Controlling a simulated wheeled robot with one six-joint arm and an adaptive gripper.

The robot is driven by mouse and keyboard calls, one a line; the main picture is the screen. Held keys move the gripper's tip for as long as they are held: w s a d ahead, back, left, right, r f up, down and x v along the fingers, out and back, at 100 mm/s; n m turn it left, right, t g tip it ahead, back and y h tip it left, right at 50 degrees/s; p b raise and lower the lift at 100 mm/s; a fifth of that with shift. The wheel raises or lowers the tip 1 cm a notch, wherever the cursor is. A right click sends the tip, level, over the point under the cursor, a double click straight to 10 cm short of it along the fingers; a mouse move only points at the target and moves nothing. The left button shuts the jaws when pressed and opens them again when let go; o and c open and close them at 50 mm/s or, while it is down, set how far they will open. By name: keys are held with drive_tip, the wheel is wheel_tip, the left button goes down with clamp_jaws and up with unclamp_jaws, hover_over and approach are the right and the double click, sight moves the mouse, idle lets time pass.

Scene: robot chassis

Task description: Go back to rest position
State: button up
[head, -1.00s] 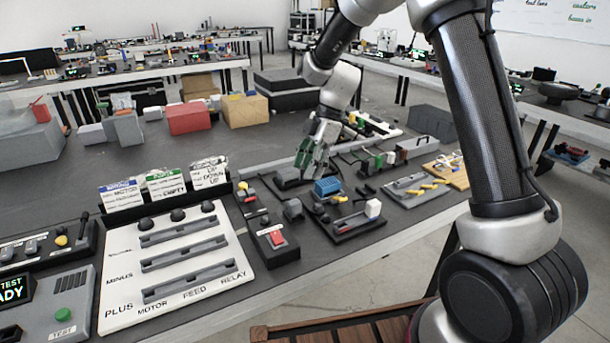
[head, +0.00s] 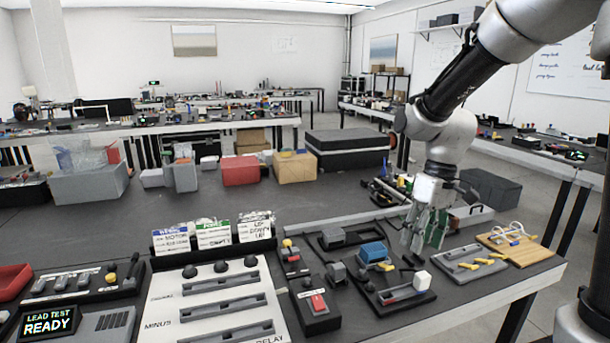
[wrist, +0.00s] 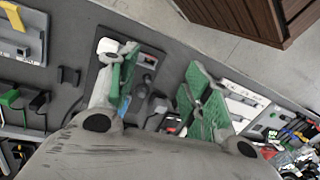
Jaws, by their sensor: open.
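My gripper (head: 425,228) hangs above the right part of the dark workbench, pointing down. Its two fingers with green pads stand apart, and nothing shows between them. The wrist view shows the open gripper (wrist: 160,98) from behind, with bench fixtures beyond it. A black fixture with a white block (head: 421,281) lies in front of it in the head view. A blue block (head: 374,252) sits on a fixture to its left. I cannot tell the exact height of the fingers above the bench.
A white panel (head: 165,310) with slots and label cards stands at front left. A LEAD TEST READY display (head: 48,322) is beside it. A wooden board (head: 530,250) lies at the bench's right end. Red (head: 240,170) and tan boxes (head: 295,167) stand at the back.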

drive_tip(key=s+d+r+m+t, duration=0.2)
drive_tip(key=s+d+r, duration=0.3)
drive_tip(key=s, duration=0.3)
drive_tip(key=s+d+r+m+t+h, duration=0.1)
drive_tip(key=s+d+r+m+t, duration=0.2)
drive_tip(key=s+d+r, duration=0.2)
drive_tip(key=s, duration=0.3)
drive_tip(key=shift+d+r+t+h, duration=0.3)
drive_tip(key=shift+t, duration=0.1)
